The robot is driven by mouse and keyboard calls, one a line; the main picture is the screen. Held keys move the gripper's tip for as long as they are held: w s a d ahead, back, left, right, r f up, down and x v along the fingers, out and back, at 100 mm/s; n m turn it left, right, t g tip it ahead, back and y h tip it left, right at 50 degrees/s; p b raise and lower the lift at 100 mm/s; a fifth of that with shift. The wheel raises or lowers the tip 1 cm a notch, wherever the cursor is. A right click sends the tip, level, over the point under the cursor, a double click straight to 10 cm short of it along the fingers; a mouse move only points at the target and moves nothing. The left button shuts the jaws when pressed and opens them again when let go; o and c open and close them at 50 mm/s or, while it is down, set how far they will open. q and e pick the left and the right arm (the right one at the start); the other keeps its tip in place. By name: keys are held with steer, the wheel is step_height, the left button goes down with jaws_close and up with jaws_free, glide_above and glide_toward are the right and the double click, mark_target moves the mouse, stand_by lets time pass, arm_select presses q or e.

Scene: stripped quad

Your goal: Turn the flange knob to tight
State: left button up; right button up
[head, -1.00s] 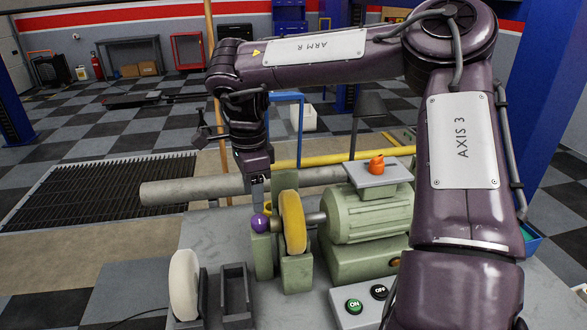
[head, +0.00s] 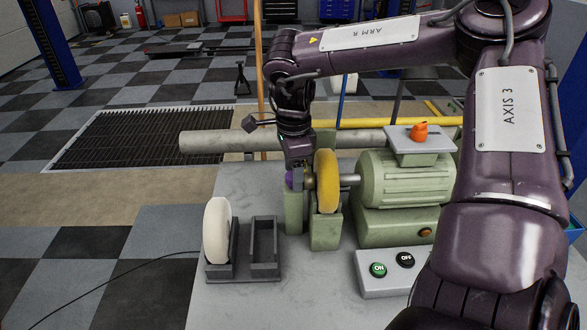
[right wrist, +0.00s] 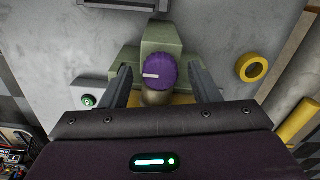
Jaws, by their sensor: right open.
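The flange knob is a round purple knob (right wrist: 159,71) with a white line mark pointing left in the right wrist view. In the head view the knob (head: 289,180) is mostly hidden by my gripper. It sits beside the yellow wheel (head: 327,181) of a green grinder (head: 398,195). My right gripper (head: 298,180) is down at the knob. The right wrist view shows its two fingers (right wrist: 160,75) open, one on each side of the knob, with gaps between. My left gripper is out of view.
A dark holder (head: 264,247) with a white wheel (head: 217,231) stands on the bench left of the grinder. A control box (head: 385,283) with ON and OFF buttons is in front. A yellow ring (right wrist: 252,68) lies on the bench. An orange knob (head: 419,131) tops the grinder.

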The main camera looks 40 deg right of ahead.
steer(key=c, duration=1)
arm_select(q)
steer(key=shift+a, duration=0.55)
arm_select(e)
steer(key=shift+m, duration=0.3)
steer(key=m, duration=0.3)
steer(key=shift+m, duration=0.4)
steer(key=m+b, duration=0.1)
steer(key=m, duration=0.3)
steer(key=shift+m, duration=0.3)
steer(key=m+b, duration=0.1)
steer(key=m, duration=0.3)
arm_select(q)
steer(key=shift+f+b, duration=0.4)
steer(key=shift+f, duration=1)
arm_select(e)
steer(key=shift+w+r+m, duration=0.1)
steer(key=shift+m, duration=2.3)
